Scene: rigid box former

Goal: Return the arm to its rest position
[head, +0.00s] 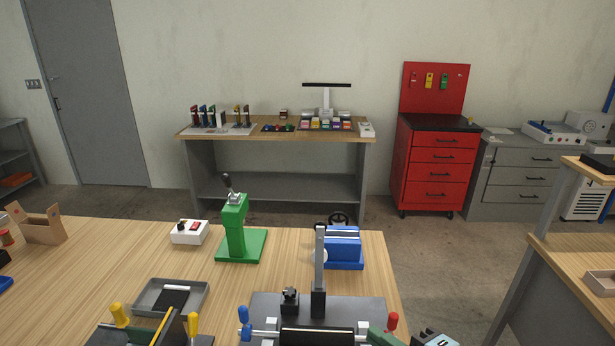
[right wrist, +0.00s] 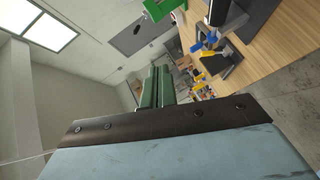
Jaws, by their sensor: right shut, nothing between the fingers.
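My right gripper (head: 384,337) shows at the bottom edge of the head view, just right of the middle. Its green fingers lie beside a red-knobbed part of the dark machine (head: 265,306), and I cannot tell whether they touch it. In the right wrist view the two green fingers (right wrist: 156,87) lie close together, shut and empty, beyond the black plate and pale blue body of my wrist. The wrist is tilted, with the bench to the upper right. My left gripper is not in view.
On the wooden bench (head: 110,262) stand a green press (head: 236,230), a blue vise (head: 342,247), a white switch box (head: 189,232) and a grey tray (head: 199,302). Yellow-knobbed tooling (head: 119,316) is at the front. Open floor (head: 450,260) lies right of the bench, before another table (head: 570,250).

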